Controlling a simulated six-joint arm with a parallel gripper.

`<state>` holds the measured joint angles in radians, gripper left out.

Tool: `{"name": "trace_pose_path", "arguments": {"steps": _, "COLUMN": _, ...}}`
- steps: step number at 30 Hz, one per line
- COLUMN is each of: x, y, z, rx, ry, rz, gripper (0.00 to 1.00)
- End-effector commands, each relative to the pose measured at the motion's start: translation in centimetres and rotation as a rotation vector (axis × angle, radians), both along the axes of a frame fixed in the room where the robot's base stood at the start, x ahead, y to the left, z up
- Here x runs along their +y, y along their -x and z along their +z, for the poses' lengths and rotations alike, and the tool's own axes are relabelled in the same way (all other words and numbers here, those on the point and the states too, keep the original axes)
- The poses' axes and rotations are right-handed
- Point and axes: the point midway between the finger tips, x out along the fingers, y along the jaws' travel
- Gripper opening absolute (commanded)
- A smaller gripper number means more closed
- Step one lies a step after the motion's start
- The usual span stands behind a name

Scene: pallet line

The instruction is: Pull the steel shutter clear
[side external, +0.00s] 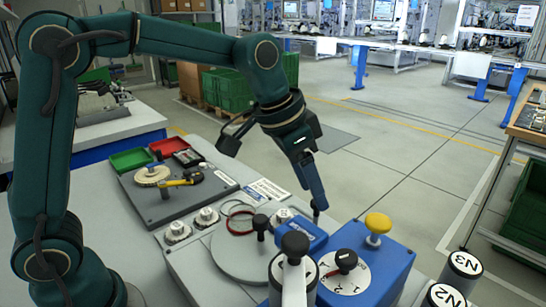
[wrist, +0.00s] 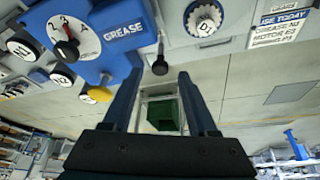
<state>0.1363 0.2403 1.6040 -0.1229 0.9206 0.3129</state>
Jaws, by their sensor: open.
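My gripper (wrist: 157,82) is open, its two fingers apart and with nothing between them that I can see closely. In the side view my gripper (side external: 318,211) points down at the far edge of the bench, beside a blue block marked GREASE (wrist: 125,27). In the wrist view a small black knob on a stem (wrist: 160,67) sits just ahead of the fingertips, roughly midway between them, with no clear contact. The steel shutter itself is hard to pick out; the knob seems to project from a narrow grey slot beside the GREASE block.
A blue box with a numbered dial (side external: 346,262) and a yellow button (side external: 377,224) stands close right of my gripper. A round grey plate (side external: 236,262) lies to the left, bearing a black-knobbed part (side external: 261,222). White caps and a notice (wrist: 283,25) are nearby. Open floor lies beyond.

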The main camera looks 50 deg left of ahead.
Motion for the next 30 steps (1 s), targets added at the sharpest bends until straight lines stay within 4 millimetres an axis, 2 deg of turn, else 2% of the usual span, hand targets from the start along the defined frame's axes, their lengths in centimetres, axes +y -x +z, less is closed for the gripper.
{"name": "trace_pose_path", "arguments": {"steps": 6, "x": -0.3, "y": -0.6, "z": -1.8, "rx": 0.002, "ry": -0.001, "rz": 0.000, "gripper": 0.59}}
{"name": "trace_pose_path", "arguments": {"steps": 14, "x": -0.3, "y": -0.7, "z": -1.8, "rx": -0.001, "ry": 0.000, "rz": 0.000, "gripper": 0.59}}
{"name": "trace_pose_path", "arguments": {"steps": 17, "x": -0.3, "y": -0.7, "z": -1.8, "rx": -0.001, "ry": 0.000, "rz": 0.000, "gripper": 0.24}}
{"name": "trace_pose_path", "arguments": {"steps": 18, "x": -0.3, "y": -0.7, "z": -1.8, "rx": -0.001, "ry": 0.000, "rz": 0.000, "gripper": 0.09}}
{"name": "trace_pose_path", "arguments": {"steps": 19, "x": -0.3, "y": -0.7, "z": -1.8, "rx": -0.001, "ry": 0.000, "rz": 0.000, "gripper": 0.00}}
{"name": "trace_pose_path", "arguments": {"steps": 30, "x": -0.3, "y": -0.7, "z": -1.8, "rx": -0.001, "ry": 0.000, "rz": 0.001, "gripper": 0.00}}
